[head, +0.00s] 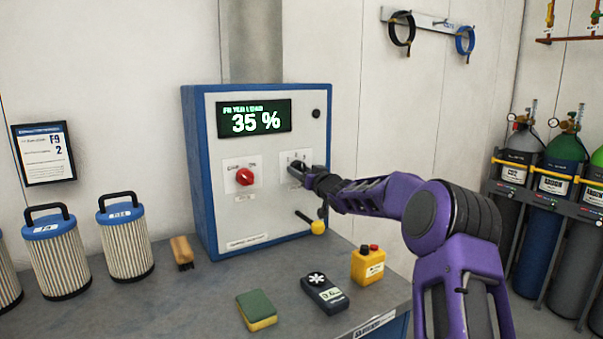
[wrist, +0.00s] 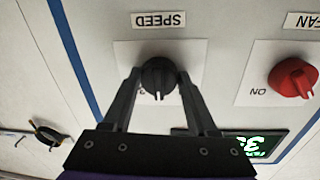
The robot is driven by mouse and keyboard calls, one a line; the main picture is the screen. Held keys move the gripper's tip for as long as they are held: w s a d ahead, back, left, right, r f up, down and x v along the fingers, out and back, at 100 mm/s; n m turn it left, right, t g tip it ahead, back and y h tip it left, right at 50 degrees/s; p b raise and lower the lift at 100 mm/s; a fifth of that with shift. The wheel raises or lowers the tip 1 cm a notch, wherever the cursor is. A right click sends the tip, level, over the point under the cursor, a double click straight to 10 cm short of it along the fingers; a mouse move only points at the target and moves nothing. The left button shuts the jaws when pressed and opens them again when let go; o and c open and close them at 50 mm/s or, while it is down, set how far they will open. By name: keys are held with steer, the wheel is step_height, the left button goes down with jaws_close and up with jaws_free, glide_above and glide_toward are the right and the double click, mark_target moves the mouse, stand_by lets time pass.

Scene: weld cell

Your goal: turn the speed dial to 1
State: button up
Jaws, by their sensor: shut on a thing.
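The speed dial (wrist: 158,78) is a round black knob on a white card, under a label reading SPEED that appears upside down in the wrist view. My gripper (wrist: 158,84) has one finger on each side of the dial and is shut on it. In the head view my gripper (head: 299,174) reaches the right half of the blue-edged control cabinet (head: 220,205) and hides most of the dial.
A red fan knob (head: 245,176) is left of the dial, below a display (head: 254,119) reading 35 %. A yellow-ended lever (head: 318,227) sticks out below my gripper. The bench holds a yellow button box (head: 368,266), a black meter (head: 325,293), a sponge (head: 257,312) and a brush (head: 182,252).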

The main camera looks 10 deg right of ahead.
steer(key=shift+f+n, duration=0.1)
steer(key=shift+n, duration=0.2)
steer(key=shift+d+n+b, duration=0.1)
steer(key=shift+n+b, duration=1.8)
steer(key=shift+n, duration=2.3)
steer(key=o, duration=1.4)
steer(key=v, duration=1.1)
steer(key=f+b+v, duration=0.1)
steer(key=v, duration=0.5)
steer(key=shift+d, duration=0.25)
steer(key=shift+a+r+y, duration=0.1)
steer(key=shift+r+y, duration=0.05)
steer(key=shift+y, duration=0.25)
